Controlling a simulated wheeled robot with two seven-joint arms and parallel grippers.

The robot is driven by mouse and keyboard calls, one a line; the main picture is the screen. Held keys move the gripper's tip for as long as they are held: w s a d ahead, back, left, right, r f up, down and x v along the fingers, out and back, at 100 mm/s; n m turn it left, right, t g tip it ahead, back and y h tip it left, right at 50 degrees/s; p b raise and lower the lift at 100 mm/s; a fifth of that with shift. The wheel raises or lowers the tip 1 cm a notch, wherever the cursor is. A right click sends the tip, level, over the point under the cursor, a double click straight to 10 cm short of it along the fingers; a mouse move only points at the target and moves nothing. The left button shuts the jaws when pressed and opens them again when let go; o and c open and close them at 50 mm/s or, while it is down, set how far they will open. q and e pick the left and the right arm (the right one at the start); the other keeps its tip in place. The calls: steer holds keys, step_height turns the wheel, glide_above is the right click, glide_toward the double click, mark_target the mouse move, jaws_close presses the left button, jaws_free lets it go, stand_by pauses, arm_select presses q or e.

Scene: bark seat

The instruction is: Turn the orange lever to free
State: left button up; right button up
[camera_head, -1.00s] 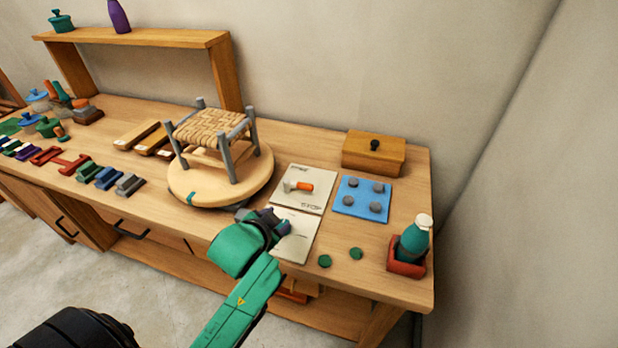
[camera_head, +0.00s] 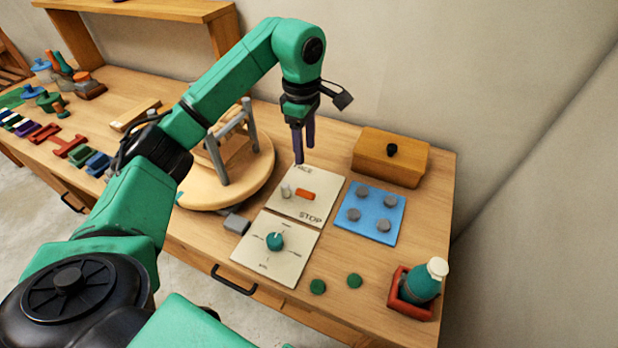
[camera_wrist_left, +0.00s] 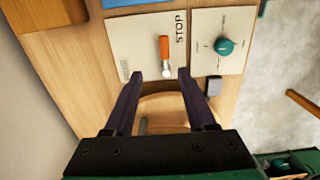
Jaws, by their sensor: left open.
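The orange lever (camera_head: 305,194) lies on an upper white plate (camera_head: 325,187). Its grey end (camera_head: 286,191) is at the left and its orange grip points right. "STOP" is printed at the plate's lower right; a faint word, apparently FREE, is at its upper left. My left gripper (camera_head: 304,154) points down above the plate's far edge, open and empty. In the left wrist view, the lever (camera_wrist_left: 164,48) lies just ahead of the two spread fingertips (camera_wrist_left: 161,74), its grey end nearest them; contact cannot be told. My right gripper is not in view.
A teal knob (camera_head: 275,241) sits on the lower white plate (camera_head: 296,262). A blue pad (camera_head: 372,225) with grey discs and a wooden box (camera_head: 391,158) stand to the right. The stool (camera_head: 238,140) on its round turntable (camera_head: 257,175) is left, partly behind my arm.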

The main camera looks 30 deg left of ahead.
arm_select(q)
steer(key=p, duration=0.2)
glide_above(303, 190)
step_height(303, 190, down, 5)
step_height(303, 190, down, 9)
steer(key=shift+s+f+p, duration=0.1)
steer(key=shift+s+p, duration=0.05)
steer(key=shift+p, duration=0.65)
jaws_close()
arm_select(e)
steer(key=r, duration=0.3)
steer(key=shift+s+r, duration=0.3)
